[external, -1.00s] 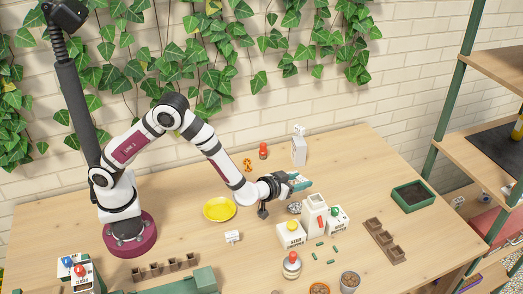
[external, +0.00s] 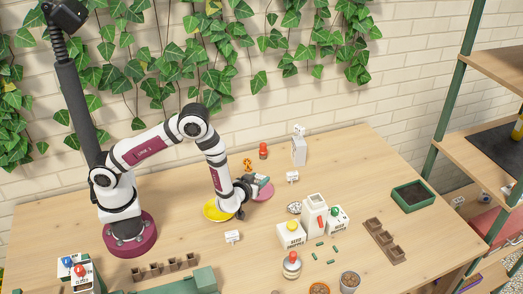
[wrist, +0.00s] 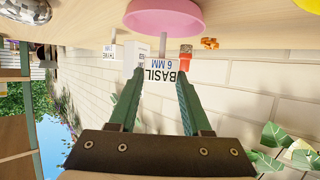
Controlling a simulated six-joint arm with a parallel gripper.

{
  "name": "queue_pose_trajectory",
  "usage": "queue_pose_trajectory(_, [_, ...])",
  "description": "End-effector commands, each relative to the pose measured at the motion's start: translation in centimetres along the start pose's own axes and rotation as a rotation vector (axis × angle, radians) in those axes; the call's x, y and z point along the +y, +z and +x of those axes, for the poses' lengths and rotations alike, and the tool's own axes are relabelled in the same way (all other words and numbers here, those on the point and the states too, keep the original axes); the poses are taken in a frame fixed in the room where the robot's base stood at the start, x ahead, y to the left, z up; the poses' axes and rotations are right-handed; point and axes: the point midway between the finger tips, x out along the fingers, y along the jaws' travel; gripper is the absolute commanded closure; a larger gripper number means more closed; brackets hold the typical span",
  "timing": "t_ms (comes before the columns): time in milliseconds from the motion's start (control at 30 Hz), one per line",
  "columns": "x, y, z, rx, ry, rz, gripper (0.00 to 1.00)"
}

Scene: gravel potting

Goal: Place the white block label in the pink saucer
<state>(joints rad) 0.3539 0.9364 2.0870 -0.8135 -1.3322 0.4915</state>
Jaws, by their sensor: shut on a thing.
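My gripper (wrist: 160,82) is shut on a white block label (wrist: 160,72) printed "BASIL 6 MM", seen upside down between the green fingertips in the wrist view. A thin grey stake extends from the label toward the tabletop. The pink saucer (wrist: 165,14) shows just beyond the label at the top of the wrist view. In the external view, my gripper (external: 262,180) is over or beside the pink saucer (external: 263,192), which it partly covers. The held label is hard to make out there, and I cannot tell its height above the saucer.
A yellow saucer (external: 214,211) lies left of the pink one, under my wrist. Other white labels stand at front (external: 232,237) and right (external: 292,177). White dispensers (external: 291,235) are to the right.

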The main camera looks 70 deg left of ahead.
Motion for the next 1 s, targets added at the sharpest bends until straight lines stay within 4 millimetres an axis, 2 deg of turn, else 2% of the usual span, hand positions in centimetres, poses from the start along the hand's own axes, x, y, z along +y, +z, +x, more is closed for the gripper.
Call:
queue_pose_trajectory(100, [0.1,1.4,0.6,0.000,0.001,0.001,1.00])
queue_pose_trajectory(433, [0.1,1.7,0.7,0.001,0.001,0.000,1.00])
queue_pose_trajectory(467, [0.1,1.7,0.7,0.001,0.001,-0.001,0.48])
queue_pose_trajectory(600, [0.1,1.7,0.7,0.001,0.001,0.000,0.23])
queue_pose_trajectory(933, [0.1,1.3,0.5,0.001,0.002,-0.001,0.22])
queue_pose_trajectory(1000, [0.2,1.4,-0.5,0.001,0.004,0.000,0.22])
